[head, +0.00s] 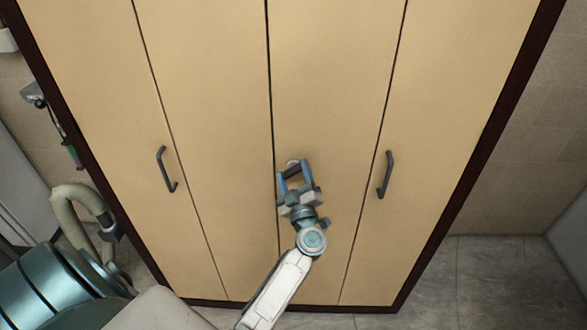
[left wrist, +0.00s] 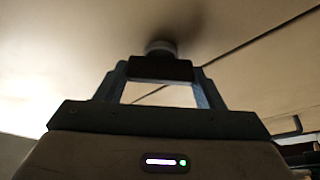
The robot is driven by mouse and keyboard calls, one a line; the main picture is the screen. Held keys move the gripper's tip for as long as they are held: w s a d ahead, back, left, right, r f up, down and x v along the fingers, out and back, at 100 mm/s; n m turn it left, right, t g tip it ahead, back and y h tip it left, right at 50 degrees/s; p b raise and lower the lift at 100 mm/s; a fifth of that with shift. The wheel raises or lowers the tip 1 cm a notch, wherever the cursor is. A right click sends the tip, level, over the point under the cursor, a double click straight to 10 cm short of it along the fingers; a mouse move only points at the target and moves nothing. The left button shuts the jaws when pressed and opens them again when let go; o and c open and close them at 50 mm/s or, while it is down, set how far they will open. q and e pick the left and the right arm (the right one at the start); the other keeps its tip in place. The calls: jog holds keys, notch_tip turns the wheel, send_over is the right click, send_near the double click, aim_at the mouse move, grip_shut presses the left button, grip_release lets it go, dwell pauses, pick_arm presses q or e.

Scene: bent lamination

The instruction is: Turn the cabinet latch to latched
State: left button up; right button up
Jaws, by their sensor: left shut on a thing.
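The cabinet (head: 335,80) has tall tan door panels and a dark frame. Its latch (head: 293,162) is a small rounded piece on the panel just right of the middle seam, largely hidden by my gripper. In the left wrist view the latch's round base (left wrist: 160,46) sits against the door, with a dark block in front of it between my fingertips. My left gripper (head: 292,170) is at the latch and shut on it, its blue fingers on either side. Whether the latch stands latched is hard to tell. My right gripper is in neither view.
A dark bar handle (head: 166,170) is on the left doors, and another dark handle (head: 386,175) is on the right doors. The tiled floor (head: 490,275) at the lower right is clear. A tiled wall (head: 545,150) stands right of the cabinet.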

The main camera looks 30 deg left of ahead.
pick_arm(q)
jog(key=n+g+p, duration=0.1)
jog(key=n, duration=0.2)
jog(key=n+g+p, duration=0.1)
jog(key=n+p, duration=0.1)
jog(key=n, duration=0.1)
jog(key=shift+r+n+g, duration=0.15)
jog(key=shift+n+g, duration=0.15)
jog(key=shift+g, duration=0.1)
jog(key=n+g+p, duration=0.1)
jog(key=n, duration=0.2)
jog(key=shift+p, duration=0.4)
jog(key=shift+n+h+p, duration=0.35)
jog(key=shift+n+h, duration=0.05)
jog(key=shift+n, duration=0.3)
jog(key=shift+f, duration=0.2)
jog(key=o, duration=1)
